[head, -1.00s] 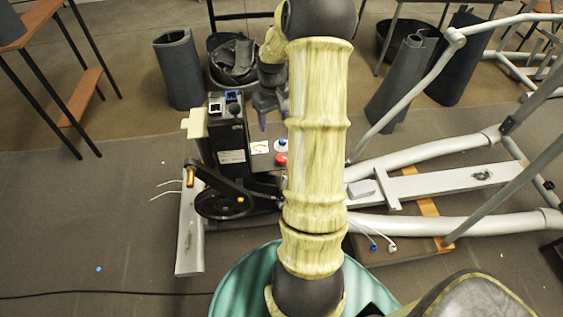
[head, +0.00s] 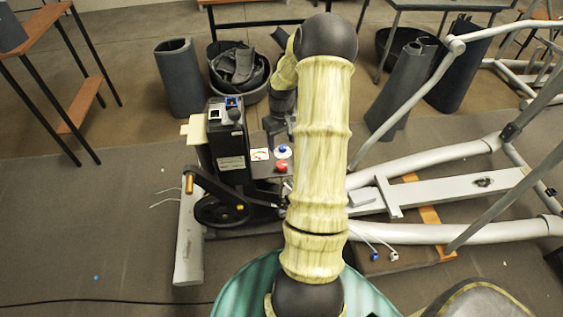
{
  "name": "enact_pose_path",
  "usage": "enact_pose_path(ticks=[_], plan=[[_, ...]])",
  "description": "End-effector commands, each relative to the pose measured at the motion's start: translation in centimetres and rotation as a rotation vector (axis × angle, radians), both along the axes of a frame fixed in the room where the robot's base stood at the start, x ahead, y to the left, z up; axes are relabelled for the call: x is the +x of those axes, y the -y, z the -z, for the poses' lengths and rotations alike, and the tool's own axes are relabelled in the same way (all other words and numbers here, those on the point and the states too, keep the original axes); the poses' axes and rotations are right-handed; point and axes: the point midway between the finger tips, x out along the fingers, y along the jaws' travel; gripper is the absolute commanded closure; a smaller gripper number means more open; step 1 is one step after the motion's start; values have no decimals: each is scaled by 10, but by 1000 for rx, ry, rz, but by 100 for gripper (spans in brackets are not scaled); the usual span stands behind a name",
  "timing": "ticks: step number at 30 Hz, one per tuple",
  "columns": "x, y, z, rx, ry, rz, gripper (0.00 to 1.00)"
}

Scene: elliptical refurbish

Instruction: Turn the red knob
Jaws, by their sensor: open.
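The red knob (head: 281,167) sits on a small dark panel beside the black box of the elliptical machine, left of my arm in the head view. A blue knob (head: 284,150) on a white base is just behind it. My gripper (head: 277,129) is small and partly hidden by my own arm. It is open and empty, and shows just above the blue knob in the picture, apart from the red knob. Its exact height over the panel cannot be told.
A white card with a coloured gauge (head: 260,155) lies left of the knobs. The black box (head: 229,148) stands close on the left, with a crank (head: 222,205) in front. Grey frame tubes (head: 430,165) run to the right. The floor at far left is mostly clear.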

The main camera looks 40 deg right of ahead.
Motion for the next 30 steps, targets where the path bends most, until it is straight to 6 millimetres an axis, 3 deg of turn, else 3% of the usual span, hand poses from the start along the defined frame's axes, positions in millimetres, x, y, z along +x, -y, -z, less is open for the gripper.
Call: enact_pose_path(ticks=[16, 21, 30], plan=[[-1, -1, 96, 1, -3, 0, 41], [0, 0, 110, -1, -1, -1, 41], [0, 0, 111, -1, 0, -1, 43]])
